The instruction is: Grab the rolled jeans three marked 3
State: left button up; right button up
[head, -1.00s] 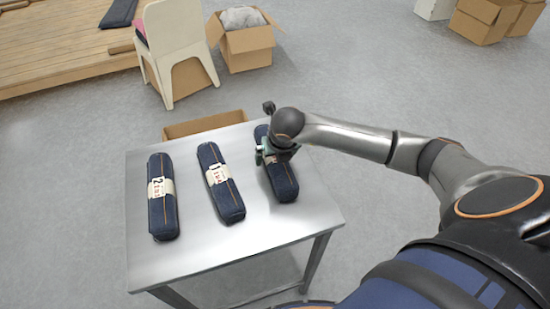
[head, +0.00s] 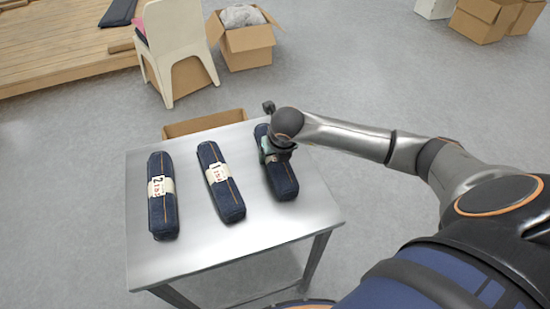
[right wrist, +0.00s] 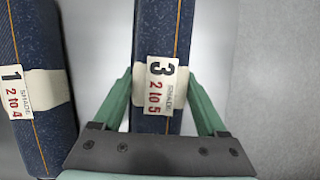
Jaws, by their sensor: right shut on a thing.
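The rolled jeans marked 3 (head: 281,182) lie on the right side of the metal table in the head view. In the right wrist view the roll (right wrist: 164,38) is dark blue with an orange seam, and a cream band bears the label 3 (right wrist: 162,85). My right gripper (head: 270,152) is over the middle of this roll. Its green fingers (right wrist: 165,112) stand on either side of the roll at the band, shut on it. The head view hides most of the band behind my gripper. My left gripper is in no view.
The rolled jeans marked 1 (head: 224,190) lie in the table's middle and those marked 2 (head: 162,215) at the left. The metal table (head: 265,232) is otherwise bare. A cardboard box (head: 200,124) stands behind it; a white chair (head: 172,35) is farther back.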

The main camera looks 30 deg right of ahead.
grip_shut()
jog(key=shift+r, duration=0.1)
jog(key=shift+r, duration=0.1)
